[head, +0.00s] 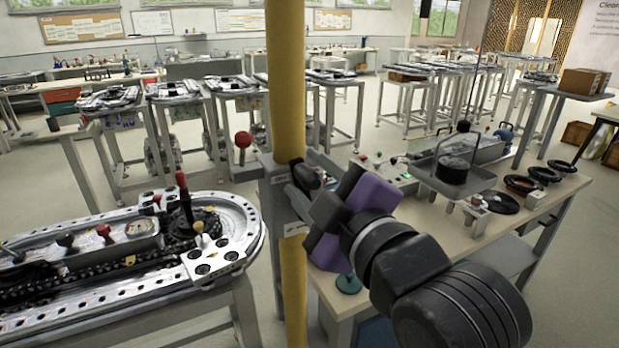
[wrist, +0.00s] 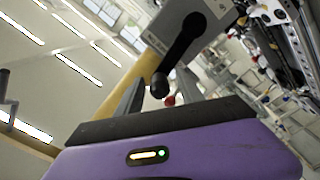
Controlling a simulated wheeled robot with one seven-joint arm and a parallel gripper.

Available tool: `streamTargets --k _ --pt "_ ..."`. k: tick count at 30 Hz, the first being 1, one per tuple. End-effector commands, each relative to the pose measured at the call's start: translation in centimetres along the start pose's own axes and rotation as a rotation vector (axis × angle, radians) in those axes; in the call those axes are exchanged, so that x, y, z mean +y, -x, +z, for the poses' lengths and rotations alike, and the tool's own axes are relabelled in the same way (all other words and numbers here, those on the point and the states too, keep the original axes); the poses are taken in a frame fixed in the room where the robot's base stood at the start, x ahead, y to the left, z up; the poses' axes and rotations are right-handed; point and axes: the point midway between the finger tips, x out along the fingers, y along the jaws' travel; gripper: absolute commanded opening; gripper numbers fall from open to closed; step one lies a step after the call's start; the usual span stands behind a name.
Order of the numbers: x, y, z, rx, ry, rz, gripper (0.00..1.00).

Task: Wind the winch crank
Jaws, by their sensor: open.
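The winch is a grey box (wrist: 190,30) on a yellow post, seen in the wrist view. Its black crank arm (wrist: 184,38) slants down to a rounded black knob (wrist: 160,86). My gripper (wrist: 158,92) is open, with one grey finger on each side of the knob in this view; I cannot tell whether either finger touches it. In the head view, my gripper (head: 300,194) is beside the post, and the winch's grey housing (head: 272,188) shows around the post. The dark crank (head: 306,174) there is partly hidden by my gripper.
The yellow post (head: 287,80) stands upright in front of me. A metal ring track (head: 130,285) on a stand is at left. A workbench (head: 395,230) with a tray, black rings and small parts is at right. A red ball knob (head: 243,140) stands left of the post.

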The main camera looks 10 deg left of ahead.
Motion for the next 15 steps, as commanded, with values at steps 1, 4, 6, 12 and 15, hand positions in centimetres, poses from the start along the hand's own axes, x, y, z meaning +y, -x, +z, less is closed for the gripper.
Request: streamTargets --k 1,4,6,12,15 --pt "0.0 0.2 0.0 0.0 0.0 0.001 0.45" --pt "-0.1 1.1 0.1 -0.001 -0.001 0.0 0.45" --pt "-0.1 2.2 0.1 0.0 0.0 0.002 0.45" --pt "-0.1 5.5 0.1 0.0 0.0 0.002 0.45" --pt "0.0 6.8 0.1 -0.001 0.0 0.002 0.45"
